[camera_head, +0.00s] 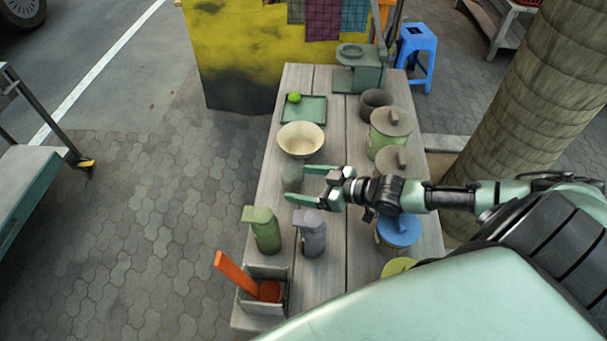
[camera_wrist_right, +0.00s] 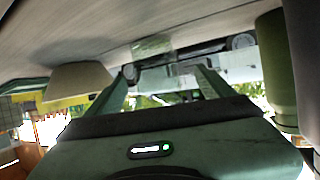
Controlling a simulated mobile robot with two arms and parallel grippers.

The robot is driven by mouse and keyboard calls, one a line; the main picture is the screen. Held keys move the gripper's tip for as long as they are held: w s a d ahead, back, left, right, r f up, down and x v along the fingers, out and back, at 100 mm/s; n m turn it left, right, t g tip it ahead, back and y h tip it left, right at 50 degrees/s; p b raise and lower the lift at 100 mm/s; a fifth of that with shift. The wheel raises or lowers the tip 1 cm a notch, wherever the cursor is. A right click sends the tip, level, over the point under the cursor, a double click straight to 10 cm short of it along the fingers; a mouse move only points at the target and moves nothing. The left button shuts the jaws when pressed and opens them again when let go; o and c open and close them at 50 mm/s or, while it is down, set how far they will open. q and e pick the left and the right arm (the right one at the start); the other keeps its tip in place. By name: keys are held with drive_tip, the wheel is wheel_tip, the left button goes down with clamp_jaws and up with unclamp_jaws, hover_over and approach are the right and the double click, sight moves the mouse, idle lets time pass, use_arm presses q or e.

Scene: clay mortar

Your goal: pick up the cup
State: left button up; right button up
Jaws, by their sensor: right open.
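A small, clear, see-through cup (camera_head: 291,177) stands on the wooden table, near its left edge, below the cream bowl. It is faint in the head view. It also shows in the right wrist view (camera_wrist_right: 152,47), where the table appears at the top, beyond and between the fingertips. My right gripper (camera_head: 304,184) reaches in from the right with its fingers spread and pointing left at the cup. In the wrist view the gripper (camera_wrist_right: 163,76) is open and empty, with a gap to the cup. My left gripper is not in view.
A cream bowl (camera_head: 301,139) stands just above the gripper. A green bottle (camera_head: 264,232) and a grey bottle (camera_head: 312,236) stand below it. A box (camera_head: 265,303) with orange items is at the near end. Lidded pots (camera_head: 390,130) line the table's right side.

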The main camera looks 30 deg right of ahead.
sight(284, 179)
drive_tip(key=shift+x, duration=3.7)
drive_tip(key=shift+d, duration=0.2)
drive_tip(key=c, duration=1.5)
drive_tip(key=shift+o, duration=0.2)
drive_tip(key=shift+r, duration=0.15)
drive_tip(key=s+a+r+m+t+h, duration=0.1)
drive_tip(key=a+r+m+h, duration=0.2)
drive_tip(key=r, duration=1.4)
drive_tip(key=s+a+r+m+h, duration=0.2)
drive_tip(key=a+r+m+h, duration=0.1)
drive_tip(key=r, duration=1.5)
drive_tip(key=shift+t+h, duration=0.4)
drive_tip(key=shift+h, duration=0.1)
